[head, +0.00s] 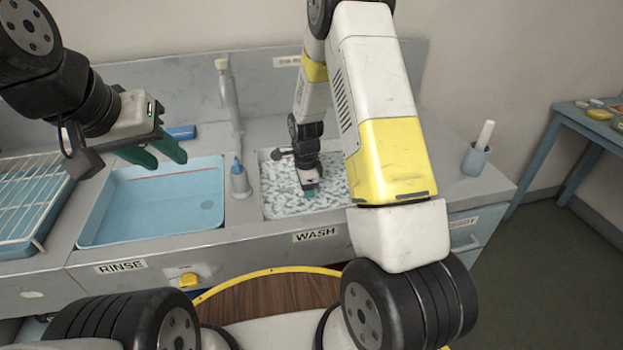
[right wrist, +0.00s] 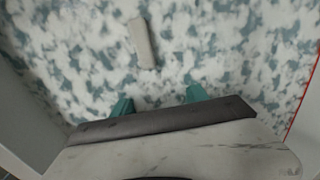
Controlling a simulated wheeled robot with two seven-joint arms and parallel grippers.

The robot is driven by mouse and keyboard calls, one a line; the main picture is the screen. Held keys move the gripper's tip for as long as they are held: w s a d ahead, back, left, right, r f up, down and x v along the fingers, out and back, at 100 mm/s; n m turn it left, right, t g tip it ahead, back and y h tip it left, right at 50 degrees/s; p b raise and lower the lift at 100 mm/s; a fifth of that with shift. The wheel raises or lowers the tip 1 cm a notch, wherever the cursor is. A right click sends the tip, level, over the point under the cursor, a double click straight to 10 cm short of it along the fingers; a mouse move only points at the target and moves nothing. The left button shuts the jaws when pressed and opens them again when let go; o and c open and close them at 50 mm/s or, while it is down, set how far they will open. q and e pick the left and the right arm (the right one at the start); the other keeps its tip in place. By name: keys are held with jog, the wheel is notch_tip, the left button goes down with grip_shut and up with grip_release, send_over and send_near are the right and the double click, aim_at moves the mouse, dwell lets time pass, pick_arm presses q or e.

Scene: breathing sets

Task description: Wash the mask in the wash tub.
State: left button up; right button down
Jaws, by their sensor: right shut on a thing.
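The wash tub (head: 275,207) is the right basin, behind the WASH label, and is covered with white and blue-green foam. My right gripper (head: 308,193) reaches down into it. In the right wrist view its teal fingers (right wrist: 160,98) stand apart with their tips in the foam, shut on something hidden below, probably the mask. I cannot make out the mask itself. A pale grey bar (right wrist: 143,43) shows in the foam ahead of the fingers; I cannot tell whether it belongs to the mask. My left gripper (head: 170,162) is open and empty above the rinse tub.
The blue rinse tub (head: 120,230) is left of the wash tub, with a tap (head: 229,95) and a blue-topped bottle (head: 239,178) between them. A wire rack (head: 30,198) stands far left. A cup with a white handle (head: 476,160) stands on the right counter. A side table (head: 575,125) is far right.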

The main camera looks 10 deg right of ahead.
jog(key=shift+w+a, duration=0.1)
jog(key=shift+w, duration=2.25)
jog(key=shift+s, duration=3.5)
jog(key=shift+w, duration=0.1)
jog(key=shift+w, duration=3.4)
